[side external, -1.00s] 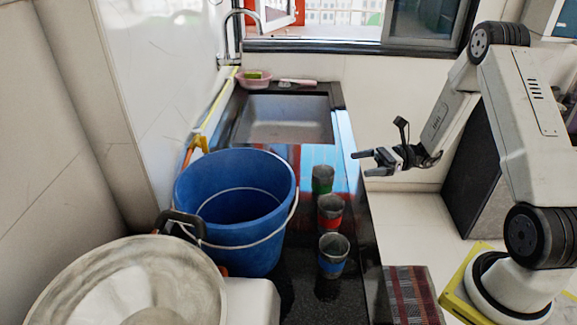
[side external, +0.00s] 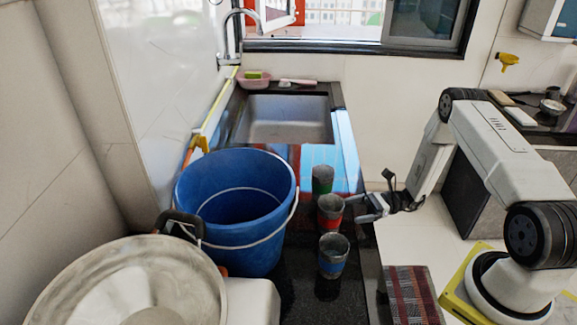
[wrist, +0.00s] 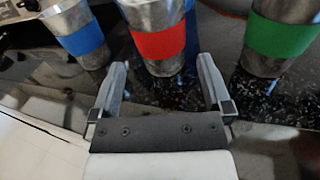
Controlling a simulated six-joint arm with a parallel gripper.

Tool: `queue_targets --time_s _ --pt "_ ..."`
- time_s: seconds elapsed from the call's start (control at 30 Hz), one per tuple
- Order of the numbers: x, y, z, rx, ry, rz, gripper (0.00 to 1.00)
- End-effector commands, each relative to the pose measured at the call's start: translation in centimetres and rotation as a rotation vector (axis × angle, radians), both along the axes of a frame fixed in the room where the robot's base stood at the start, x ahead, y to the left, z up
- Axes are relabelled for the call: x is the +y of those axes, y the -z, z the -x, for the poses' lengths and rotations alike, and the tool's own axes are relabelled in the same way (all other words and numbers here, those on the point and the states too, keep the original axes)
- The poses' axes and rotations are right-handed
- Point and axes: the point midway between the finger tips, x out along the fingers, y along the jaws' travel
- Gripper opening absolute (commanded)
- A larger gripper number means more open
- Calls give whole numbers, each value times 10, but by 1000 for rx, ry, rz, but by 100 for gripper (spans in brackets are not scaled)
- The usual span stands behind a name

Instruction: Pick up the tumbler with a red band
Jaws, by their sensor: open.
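The tumbler with a red band (side external: 330,212) stands upright on the dark counter, in the middle of a row of three metal tumblers. It also shows in the wrist view (wrist: 158,44), straight ahead between my fingers. The green-banded tumbler (side external: 322,180) stands behind it in the side view, and the blue-banded tumbler (side external: 333,256) stands in front. In the wrist view the blue-banded one (wrist: 82,40) is at left and the green-banded one (wrist: 280,38) at right. My gripper (side external: 362,207) is open and empty, just right of the red-banded tumbler in the side view. Its fingers (wrist: 162,85) point at that tumbler.
A large blue bucket (side external: 236,238) stands left of the tumblers. A pale round pot lid (side external: 130,285) is at the front left. The sink (side external: 287,120) lies behind. A patterned cloth (side external: 412,297) is at the front right, beside the counter's right edge.

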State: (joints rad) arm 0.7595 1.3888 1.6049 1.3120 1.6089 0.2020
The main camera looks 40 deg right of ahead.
Motion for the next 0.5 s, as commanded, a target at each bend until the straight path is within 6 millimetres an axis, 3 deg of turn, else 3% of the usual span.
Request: queue_targets --time_s 0.5 --pt "22 0 -12 1 -1 -1 100"
